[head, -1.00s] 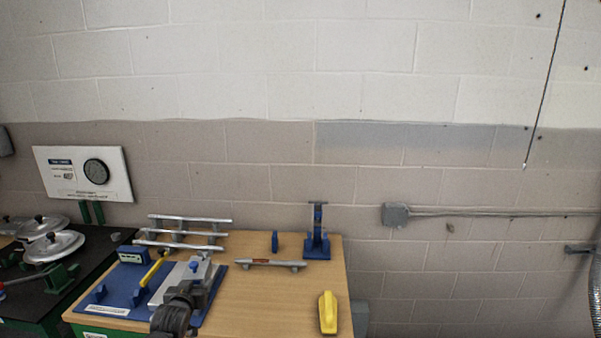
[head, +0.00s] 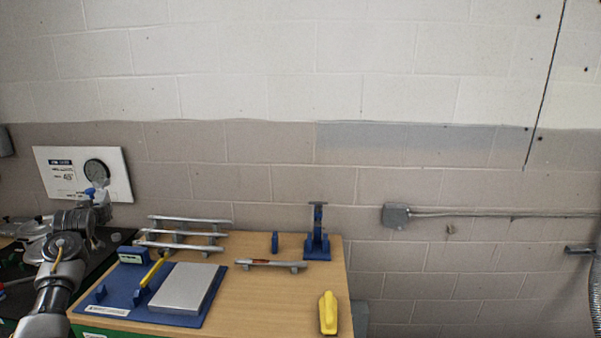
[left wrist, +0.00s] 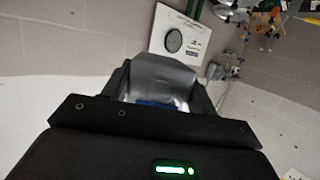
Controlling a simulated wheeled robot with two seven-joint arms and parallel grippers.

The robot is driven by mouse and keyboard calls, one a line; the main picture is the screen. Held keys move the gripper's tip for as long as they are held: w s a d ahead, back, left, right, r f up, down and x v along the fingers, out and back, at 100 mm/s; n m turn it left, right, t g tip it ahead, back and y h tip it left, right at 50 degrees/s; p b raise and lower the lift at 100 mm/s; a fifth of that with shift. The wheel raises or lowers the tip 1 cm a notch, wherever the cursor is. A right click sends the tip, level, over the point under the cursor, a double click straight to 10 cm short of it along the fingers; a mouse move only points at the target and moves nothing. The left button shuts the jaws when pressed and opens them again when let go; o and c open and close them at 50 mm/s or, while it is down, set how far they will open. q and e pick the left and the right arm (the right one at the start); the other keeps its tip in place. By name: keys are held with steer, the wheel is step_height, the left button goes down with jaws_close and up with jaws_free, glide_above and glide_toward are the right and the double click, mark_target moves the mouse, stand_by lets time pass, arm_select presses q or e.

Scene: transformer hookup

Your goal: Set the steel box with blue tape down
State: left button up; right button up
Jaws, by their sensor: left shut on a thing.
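My left gripper (head: 88,208) is raised at the left, above the dark table and in front of the wall sign. It is shut on the steel box with blue tape (left wrist: 160,75). In the left wrist view the box is a shiny silver piece between the fingers, with a blue patch near the palm. In the head view only a small grey and blue part of it shows past the gripper. The box is in the air, apart from the tables. My right gripper is not in view.
A plain silver block (head: 186,287) lies on a blue board (head: 121,287) on the wooden table (head: 265,312). Metal rails (head: 180,237), a blue stand (head: 317,243) and a yellow tool (head: 328,313) are there too. Round metal lids (head: 35,252) stand on the dark table (head: 107,247).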

arm_select(q)
steer(key=a+r+y, duration=0.1)
steer(key=a+r, duration=0.2)
steer(key=a, duration=0.1)
steer(key=shift+s+d+f+n+g+y, duration=1.25)
steer(key=shift+s+f, duration=1.6)
steer(key=shift+f, duration=1.6)
steer(key=shift+s+d+f+n+g+y, duration=0.45)
steer(key=shift+s+d+f+n, duration=0.85)
steer(key=shift+s+f, duration=2.3)
steer(key=w+d+r+m+t+h, duration=0.1)
steer(key=d+r+m+t+h, duration=0.2)
steer(key=d, duration=0.7)
steer(key=w+d+r+m+t+h, duration=0.1)
steer(key=d+r+m+h, duration=0.3)
steer(key=d, duration=0.6)
steer(key=s+d+r+m+h, duration=0.1)
steer(key=s+d+r, duration=0.25)
steer(key=d, duration=0.25)
steer(key=s+d+r+m+t+h, duration=0.1)
steer(key=s+d+r+h, duration=0.1)
steer(key=s+d, duration=0.35)
steer(key=s+d+r+m+h, duration=0.1)
steer(key=s+d+r+m, duration=0.1)
steer(key=s+d, duration=0.3)
step_height(320, 180, down, 8)
steer(key=w+d+b, duration=0.1)
steer(key=b, duration=0.7)
steer(key=shift+w+d+f, duration=0.15)
steer(key=shift+d, duration=0.15)
